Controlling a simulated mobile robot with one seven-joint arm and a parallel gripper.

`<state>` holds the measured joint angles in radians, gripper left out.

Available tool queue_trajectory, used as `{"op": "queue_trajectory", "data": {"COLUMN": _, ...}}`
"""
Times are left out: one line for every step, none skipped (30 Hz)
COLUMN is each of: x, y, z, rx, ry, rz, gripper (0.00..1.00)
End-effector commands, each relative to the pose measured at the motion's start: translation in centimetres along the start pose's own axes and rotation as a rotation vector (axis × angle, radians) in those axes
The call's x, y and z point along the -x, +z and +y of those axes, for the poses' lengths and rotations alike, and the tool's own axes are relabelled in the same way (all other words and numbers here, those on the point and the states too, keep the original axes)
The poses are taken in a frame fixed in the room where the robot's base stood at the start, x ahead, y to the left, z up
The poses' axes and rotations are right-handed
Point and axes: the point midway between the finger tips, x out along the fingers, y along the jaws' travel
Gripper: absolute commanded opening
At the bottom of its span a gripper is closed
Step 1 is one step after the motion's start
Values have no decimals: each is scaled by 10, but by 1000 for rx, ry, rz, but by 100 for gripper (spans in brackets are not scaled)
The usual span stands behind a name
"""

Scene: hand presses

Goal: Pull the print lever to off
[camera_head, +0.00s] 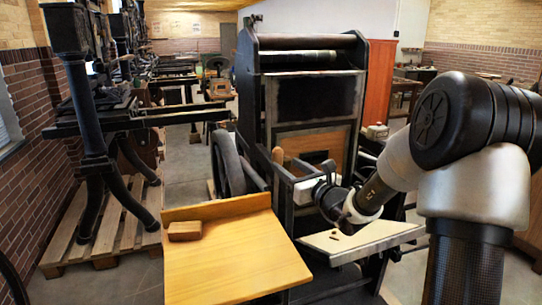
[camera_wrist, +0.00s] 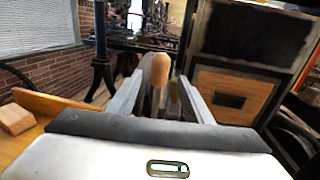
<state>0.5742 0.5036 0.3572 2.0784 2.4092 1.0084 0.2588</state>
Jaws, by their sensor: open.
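The print lever shows as a rounded wooden handle (camera_head: 278,156) at the front of the dark press, left of my gripper's white hand. In the wrist view the handle (camera_wrist: 160,68) stands upright in line with the gap between my fingers. My gripper (camera_wrist: 165,78) is open, with one finger on each side of the handle as seen from the wrist. I see no finger clearly touching it. The lower part of the lever is hidden in the wrist view. In the head view the fingers are small and hard to separate from the press frame.
The press (camera_head: 311,100) has a dark upright frame and a wheel (camera_head: 228,163) at its left. A yellow wooden board (camera_head: 236,262) with a small wooden block (camera_head: 185,230) juts out in front. A pale shelf (camera_head: 365,238) lies below my arm. Another press (camera_head: 92,110) stands on a pallet at left.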

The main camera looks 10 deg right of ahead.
Motion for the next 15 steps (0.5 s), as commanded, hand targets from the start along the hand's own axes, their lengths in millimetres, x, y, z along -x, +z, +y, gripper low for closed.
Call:
{"op": "queue_trajectory", "data": {"x": -12, "y": -1, "z": 1, "rx": 0, "ry": 3, "rz": 0, "gripper": 46}}
{"op": "queue_trajectory", "data": {"x": -19, "y": -1, "z": 1, "rx": 0, "ry": 3, "rz": -2, "gripper": 46}}
{"op": "queue_trajectory", "data": {"x": -28, "y": -1, "z": 1, "rx": -1, "ry": 3, "rz": -1, "gripper": 46}}
{"op": "queue_trajectory", "data": {"x": -34, "y": -1, "z": 1, "rx": 0, "ry": 3, "rz": -1, "gripper": 46}}
{"op": "queue_trajectory", "data": {"x": -41, "y": -1, "z": 1, "rx": 0, "ry": 2, "rz": -1, "gripper": 46}}
{"op": "queue_trajectory", "data": {"x": -50, "y": -1, "z": 1, "rx": 1, "ry": 3, "rz": -1, "gripper": 46}}
{"op": "queue_trajectory", "data": {"x": -56, "y": -1, "z": 1, "rx": 1, "ry": 3, "rz": -1, "gripper": 46}}
{"op": "queue_trajectory", "data": {"x": -62, "y": -1, "z": 1, "rx": 1, "ry": 3, "rz": 0, "gripper": 46}}
{"op": "queue_trajectory", "data": {"x": -69, "y": 0, "z": 1, "rx": 1, "ry": 3, "rz": -1, "gripper": 46}}
{"op": "queue_trajectory", "data": {"x": -75, "y": -1, "z": 1, "rx": 1, "ry": 3, "rz": 0, "gripper": 46}}
{"op": "queue_trajectory", "data": {"x": -80, "y": -1, "z": 2, "rx": 0, "ry": 3, "rz": 0, "gripper": 46}}
{"op": "queue_trajectory", "data": {"x": -86, "y": 0, "z": 1, "rx": 1, "ry": 2, "rz": -1, "gripper": 46}}
{"op": "queue_trajectory", "data": {"x": -90, "y": 0, "z": 1, "rx": 1, "ry": 2, "rz": 0, "gripper": 46}}
{"op": "queue_trajectory", "data": {"x": -93, "y": 0, "z": 1, "rx": 1, "ry": 1, "rz": 0, "gripper": 46}}
{"op": "queue_trajectory", "data": {"x": -97, "y": 0, "z": 1, "rx": 1, "ry": 2, "rz": 0, "gripper": 46}}
